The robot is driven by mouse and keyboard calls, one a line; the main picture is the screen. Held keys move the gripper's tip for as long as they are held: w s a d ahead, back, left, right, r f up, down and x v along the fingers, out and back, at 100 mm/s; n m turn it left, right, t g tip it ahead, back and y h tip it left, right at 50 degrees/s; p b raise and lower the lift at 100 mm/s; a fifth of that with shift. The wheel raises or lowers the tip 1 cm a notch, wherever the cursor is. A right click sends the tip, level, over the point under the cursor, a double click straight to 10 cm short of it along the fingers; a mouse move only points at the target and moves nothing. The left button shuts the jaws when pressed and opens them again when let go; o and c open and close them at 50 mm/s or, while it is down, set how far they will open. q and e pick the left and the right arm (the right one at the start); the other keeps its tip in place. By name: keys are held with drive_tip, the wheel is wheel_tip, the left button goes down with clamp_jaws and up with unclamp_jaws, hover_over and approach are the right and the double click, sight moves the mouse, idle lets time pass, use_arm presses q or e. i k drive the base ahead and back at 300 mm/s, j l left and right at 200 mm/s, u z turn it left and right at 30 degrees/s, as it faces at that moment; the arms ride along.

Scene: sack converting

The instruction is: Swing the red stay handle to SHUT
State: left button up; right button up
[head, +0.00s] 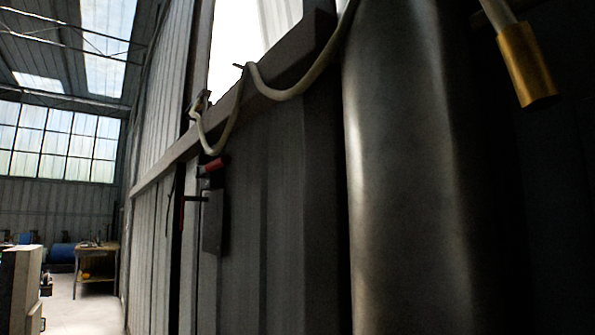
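Two small red parts show on the corrugated wall left of centre in the head view. One is a short, thick red piece (214,166) at the top of a dark box (214,222). I cannot tell which is the stay handle, and no SHUT marking can be read. Neither of my grippers is in view.
A large dark grey cylinder (410,170) fills the right middle, close to the camera. A pale cord (285,95) droops along the sill under a bright opening (235,45). A brass-coloured cylinder (526,66) hangs at upper right. A workbench (97,250) stands far left beyond open floor.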

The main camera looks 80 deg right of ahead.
sight(200, 172)
drive_tip(key=k+l+z, duration=0.1)
drive_tip(key=z, duration=1.85)
drive_tip(key=i+j+u, duration=0.2)
drive_tip(key=i+j, duration=0.05)
drive_tip(key=j, duration=0.1)
